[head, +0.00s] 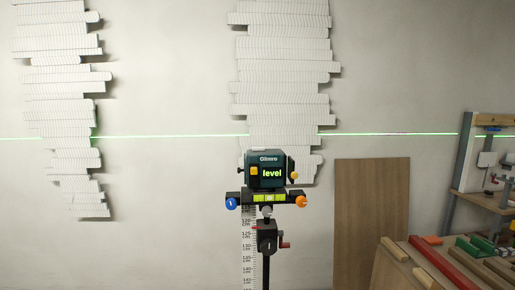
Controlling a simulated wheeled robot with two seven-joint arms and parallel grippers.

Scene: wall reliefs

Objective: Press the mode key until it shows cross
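A dark teal laser level (266,171) stands upright on a post in the middle of the head view. Its screen (272,173) reads "level" in yellow-green letters. A small orange-yellow key (254,171) sits on its face left of the screen; I cannot tell whether it is the mode key. Below is a mount with a green bubble vial (269,198), a blue knob (231,204) at left and an orange knob (301,202) at right. A horizontal green laser line (180,136) crosses the wall. Neither of my grippers is in view.
White layered wall reliefs (284,60) hang behind the level and at the far left (62,75). A brown board (371,220) leans on the wall at right. A bench with coloured bars (445,262) fills the lower right. The lower left is clear.

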